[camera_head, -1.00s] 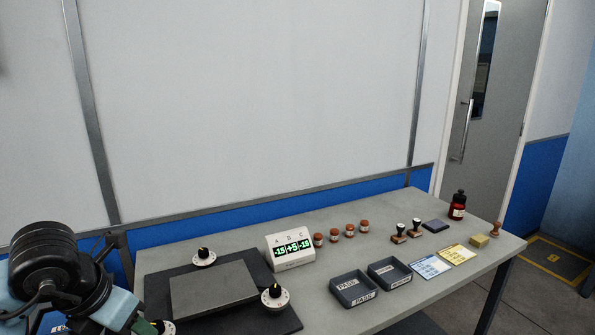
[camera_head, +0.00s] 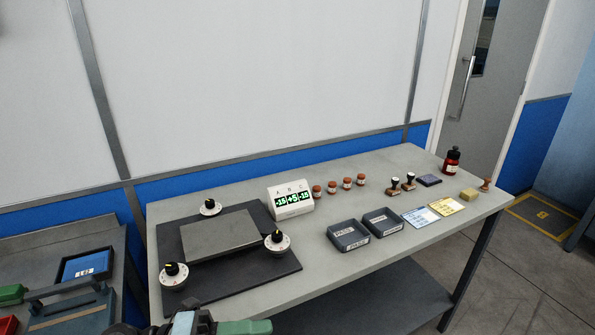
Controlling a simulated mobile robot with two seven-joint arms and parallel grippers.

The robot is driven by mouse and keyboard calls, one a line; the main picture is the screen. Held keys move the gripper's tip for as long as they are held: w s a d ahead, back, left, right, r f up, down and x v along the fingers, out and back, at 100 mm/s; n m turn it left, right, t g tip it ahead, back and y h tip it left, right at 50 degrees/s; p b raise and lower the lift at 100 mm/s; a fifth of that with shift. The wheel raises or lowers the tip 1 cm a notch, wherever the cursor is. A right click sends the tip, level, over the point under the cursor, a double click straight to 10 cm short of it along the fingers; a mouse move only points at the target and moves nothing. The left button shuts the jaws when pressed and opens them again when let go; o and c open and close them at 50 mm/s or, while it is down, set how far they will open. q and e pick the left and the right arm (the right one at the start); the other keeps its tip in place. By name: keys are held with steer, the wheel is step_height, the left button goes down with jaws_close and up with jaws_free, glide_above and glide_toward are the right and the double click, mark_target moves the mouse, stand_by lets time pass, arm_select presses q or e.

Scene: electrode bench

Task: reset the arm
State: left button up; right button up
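Part of my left arm shows at the bottom edge, with a dark link, a light blue part and a green end piece that looks like part of my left gripper (camera_head: 245,327). It is in front of the bench (camera_head: 385,255), near its lower left side. The rest of it is cut off by the frame, so its fingers cannot be made out. My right gripper is not in view. On the bench, a dark mat (camera_head: 240,281) carries a grey plate (camera_head: 220,235) and three dials, one of them at front left (camera_head: 173,275). A white display (camera_head: 290,199) reads -15, +5, -15.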

arm_select(q)
steer(key=a+f+n+t+y+p, duration=0.1)
steer(key=a+f+n+t+y, duration=0.5)
steer(key=n, duration=0.6)
steer(key=a+f+n+t+y+p, duration=0.1)
steer(key=a+f+n+t+y, duration=0.2)
steer(key=f+n+t+y, duration=0.7)
steer(key=s+a+f+n+g, duration=0.2)
steer(key=s+f+n+g, duration=0.2)
steer(key=s+f, duration=0.3)
steer(key=s+a+f+n+g, duration=0.3)
steer(key=s+f+n+g, duration=0.2)
steer(key=s, duration=0.7)
step_height(320, 180, down, 3)
steer(key=shift+s+n+y, duration=0.25)
steer(key=shift+n+y, duration=0.05)
steer(key=shift+n, duration=0.7)
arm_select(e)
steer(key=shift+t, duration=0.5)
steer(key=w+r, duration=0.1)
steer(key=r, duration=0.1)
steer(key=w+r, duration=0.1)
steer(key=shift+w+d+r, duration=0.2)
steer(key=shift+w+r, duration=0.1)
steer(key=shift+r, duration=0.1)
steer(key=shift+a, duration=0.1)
